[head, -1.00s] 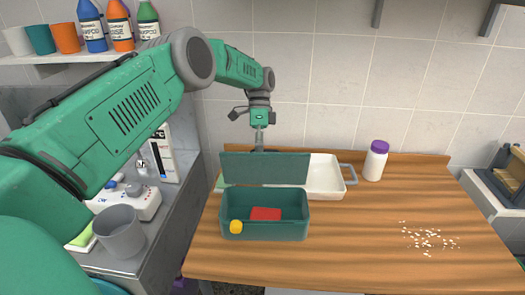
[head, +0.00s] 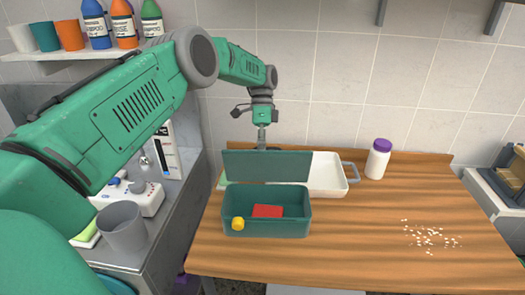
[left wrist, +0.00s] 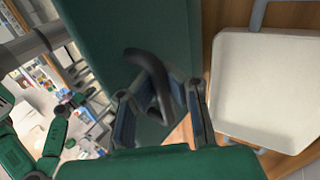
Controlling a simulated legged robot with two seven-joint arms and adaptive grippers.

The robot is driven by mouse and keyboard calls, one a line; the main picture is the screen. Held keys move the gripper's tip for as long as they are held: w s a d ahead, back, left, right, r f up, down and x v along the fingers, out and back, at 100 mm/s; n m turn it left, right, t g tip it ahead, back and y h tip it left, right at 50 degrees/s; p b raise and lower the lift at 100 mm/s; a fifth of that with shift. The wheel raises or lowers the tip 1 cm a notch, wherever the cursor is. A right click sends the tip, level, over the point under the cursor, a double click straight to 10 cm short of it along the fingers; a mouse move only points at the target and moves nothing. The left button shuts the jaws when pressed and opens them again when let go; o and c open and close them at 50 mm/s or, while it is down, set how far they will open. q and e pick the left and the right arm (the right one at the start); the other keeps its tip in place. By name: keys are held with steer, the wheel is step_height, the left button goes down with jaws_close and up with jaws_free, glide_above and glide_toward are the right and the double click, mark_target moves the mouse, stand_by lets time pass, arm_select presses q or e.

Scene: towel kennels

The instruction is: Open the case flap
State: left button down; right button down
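The dark green case (head: 267,226) stands on the wooden table. Its flap (head: 267,166) stands up, roughly upright, at the case's back edge. A red block (head: 267,211) and a yellow piece (head: 238,223) are inside. My left gripper (head: 262,147) is at the flap's far side, its fingertips mostly hidden in the head view. In the left wrist view, my left gripper (left wrist: 160,105) has its fingers apart, with the flap's dark curved handle (left wrist: 150,72) between them. The flap's green face (left wrist: 105,35) lies beside them. My right gripper is out of view.
A white tray (head: 328,177) with grey handles sits behind and right of the case. A white bottle with a purple cap (head: 378,160) stands at the table's back. White crumbs (head: 430,236) lie at right. A grey cup (head: 122,228) is on the left counter.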

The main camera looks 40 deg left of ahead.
arm_select(q)
steer(key=c, duration=1.6)
jaws_free()
steer(key=shift+a, duration=0.1)
step_height(320, 180, up, 10)
steer(key=shift+w+f, duration=0.1)
